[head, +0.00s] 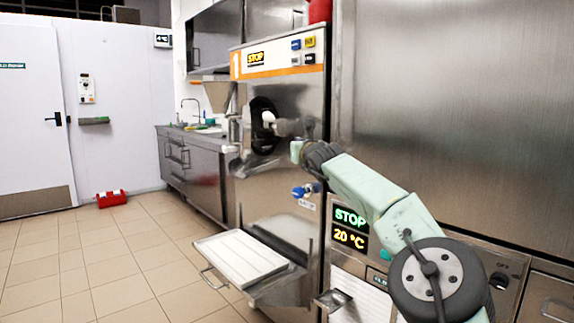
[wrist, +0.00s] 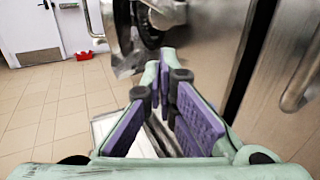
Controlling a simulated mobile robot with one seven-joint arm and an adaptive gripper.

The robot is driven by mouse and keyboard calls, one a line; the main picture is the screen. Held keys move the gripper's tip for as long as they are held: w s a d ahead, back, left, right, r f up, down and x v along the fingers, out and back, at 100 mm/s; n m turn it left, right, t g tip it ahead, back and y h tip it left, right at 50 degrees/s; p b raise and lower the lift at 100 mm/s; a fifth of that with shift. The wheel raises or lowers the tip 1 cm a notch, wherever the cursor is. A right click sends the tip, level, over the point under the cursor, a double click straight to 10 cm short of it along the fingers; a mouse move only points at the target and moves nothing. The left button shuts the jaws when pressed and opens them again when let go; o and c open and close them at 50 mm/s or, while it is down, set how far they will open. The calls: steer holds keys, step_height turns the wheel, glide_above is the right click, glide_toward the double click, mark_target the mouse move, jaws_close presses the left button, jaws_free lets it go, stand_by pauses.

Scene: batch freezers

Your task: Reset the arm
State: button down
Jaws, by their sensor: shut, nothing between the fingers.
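My arm reaches in from the lower right in the head view, its pale green links in front of the steel machines. My gripper (wrist: 163,66) shows clearly in the wrist view, its purple-padded fingers meeting at the tips with nothing held. In the head view the fingers cannot be made out at the far end of the arm. The arm's end is in front of the batch freezer (head: 282,90), near its round dark opening (head: 263,125). In the wrist view the dark round part (wrist: 150,30) lies just beyond the fingertips.
A white tray (head: 240,258) juts out low from the freezer. A second unit with a STOP and 20 °C display (head: 350,228) stands at the right, close to my arm. A red box (head: 111,198) lies on the floor by the back wall. The tiled floor at the left is clear.

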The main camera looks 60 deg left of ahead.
steer(key=shift+s+d+b, duration=0.2)
steer(key=shift+s+b, duration=0.75)
steer(key=shift+b, duration=0.15)
steer(key=shift+s+d+b, duration=0.15)
steer(key=shift+s+b, duration=0.75)
steer(key=shift+b, duration=0.15)
